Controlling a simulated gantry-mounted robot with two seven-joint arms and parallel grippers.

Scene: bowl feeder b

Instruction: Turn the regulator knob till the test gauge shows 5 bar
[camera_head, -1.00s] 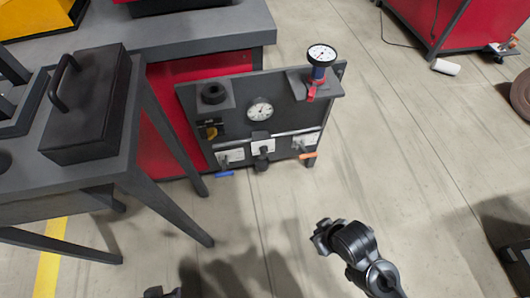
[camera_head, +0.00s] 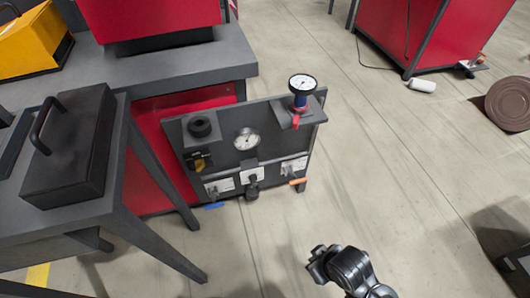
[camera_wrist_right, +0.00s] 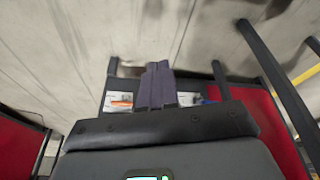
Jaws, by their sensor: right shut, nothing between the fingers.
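A dark upright panel (camera_head: 222,160) carries a white-faced dial gauge (camera_head: 246,140) in its middle. A second gauge (camera_head: 302,83) stands on a bracket at its upper right, above a blue body and red lever. Both needles are too small to read. A black knob (camera_head: 252,190) sits low on the panel, below the middle gauge and a white label. My right gripper (camera_head: 318,264) is in front of the panel, apart from it. In the right wrist view its fingers (camera_wrist_right: 156,88) are together and empty, hiding the panel's centre. My left gripper is out of view.
An orange handle (camera_head: 298,181) and a blue handle (camera_head: 214,206) stick out at the panel's bottom. A grey table (camera_head: 150,240) with a dark case (camera_head: 80,150) stands at the left. Open floor (camera_head: 400,190) lies to the right.

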